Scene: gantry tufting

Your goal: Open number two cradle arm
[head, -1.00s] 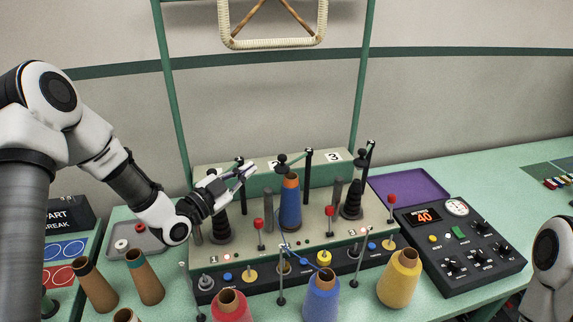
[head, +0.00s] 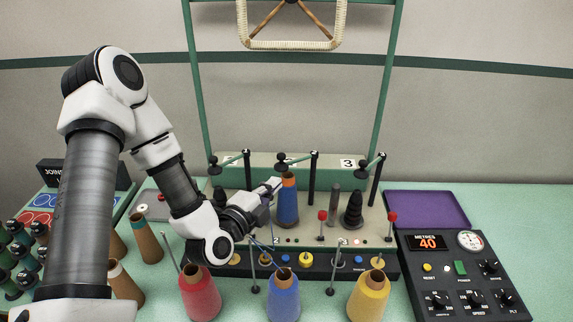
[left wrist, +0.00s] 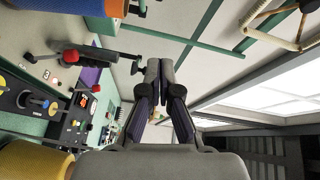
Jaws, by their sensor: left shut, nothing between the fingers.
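The cradle arm of station two (head: 298,158) is a green bar with a black knob on a black post, above the blue yarn cone (head: 287,208) on the creel (head: 340,208). The knob sits just over the cone's brown tip. The cone's end shows at the top left of the left wrist view (left wrist: 62,8). My left gripper (head: 276,185) is beside the cone's upper part, below the arm's knob; whether it touches the cone I cannot tell. Its fingers are shut and empty in the left wrist view (left wrist: 158,80). My right gripper is out of view.
The number three arm (head: 368,164) stands right, the number one arm (head: 231,161) left. Red-knobbed levers (head: 322,216) line the creel. Red (head: 199,296), blue (head: 284,298) and yellow (head: 369,297) cones stand in front. A control box (head: 460,275) and purple tray (head: 426,208) are right.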

